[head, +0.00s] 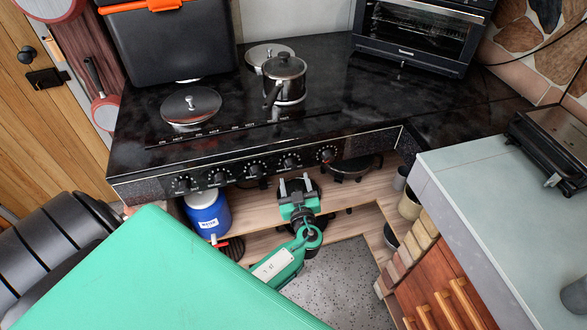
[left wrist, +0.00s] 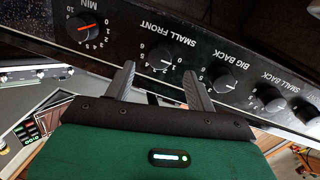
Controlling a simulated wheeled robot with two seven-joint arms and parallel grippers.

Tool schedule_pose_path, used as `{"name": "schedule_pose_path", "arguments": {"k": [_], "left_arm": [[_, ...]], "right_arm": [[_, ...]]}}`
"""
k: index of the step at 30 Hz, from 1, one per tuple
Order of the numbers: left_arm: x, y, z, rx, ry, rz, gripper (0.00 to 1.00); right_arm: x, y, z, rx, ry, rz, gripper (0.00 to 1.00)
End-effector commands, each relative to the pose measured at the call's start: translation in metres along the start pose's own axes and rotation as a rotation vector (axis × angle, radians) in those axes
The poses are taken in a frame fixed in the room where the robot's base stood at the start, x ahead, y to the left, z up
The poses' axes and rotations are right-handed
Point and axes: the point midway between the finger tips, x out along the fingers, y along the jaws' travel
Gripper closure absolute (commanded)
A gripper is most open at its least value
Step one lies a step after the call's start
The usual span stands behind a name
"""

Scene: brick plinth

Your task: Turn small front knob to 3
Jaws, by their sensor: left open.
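The small front knob (left wrist: 160,62) is a black dial with white numbers on the dark stove panel, labelled SMALL FRONT in the left wrist view. Its exact setting is too small to read surely. In the head view this knob (head: 291,160) sits second from the right in the row. My left gripper (head: 296,186) is open and empty just in front of the panel, below the knob in the picture. In the left wrist view its two fingers (left wrist: 158,80) stand on either side of the knob, apparently short of it. My right gripper is not in view.
The timer knob (head: 327,153) and the big back knob (head: 255,170) flank it. A blue container (head: 208,212) stands on the shelf below. A grey counter (head: 490,200) is at right.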

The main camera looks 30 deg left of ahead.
Motion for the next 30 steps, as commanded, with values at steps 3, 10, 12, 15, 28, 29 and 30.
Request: {"name": "schedule_pose_path", "arguments": {"k": [3,10,12,15,28,29,30], "left_arm": [[0.021,0.001,-0.003,0.002,0.0,0.001,0.44],[0.042,0.0,0.0,0.002,-0.001,0.0,0.44],[0.044,0.0,0.0,0.001,-0.002,0.0,0.44],[0.044,0.0,0.001,0.0,-0.002,0.001,0.44],[0.044,0.0,0.001,0.001,-0.002,0.001,0.89],[0.044,0.0,0.001,0.001,-0.002,0.001,0.89],[0.044,0.0,0.001,0.002,-0.002,0.001,0.89]], "right_arm": [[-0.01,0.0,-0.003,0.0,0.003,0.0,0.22],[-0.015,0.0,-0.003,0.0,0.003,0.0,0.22],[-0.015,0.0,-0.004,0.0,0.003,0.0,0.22],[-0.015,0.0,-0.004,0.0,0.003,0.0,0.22],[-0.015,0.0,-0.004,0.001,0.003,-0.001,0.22],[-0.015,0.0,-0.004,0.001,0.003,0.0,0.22],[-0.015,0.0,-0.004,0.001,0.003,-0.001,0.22]]}}
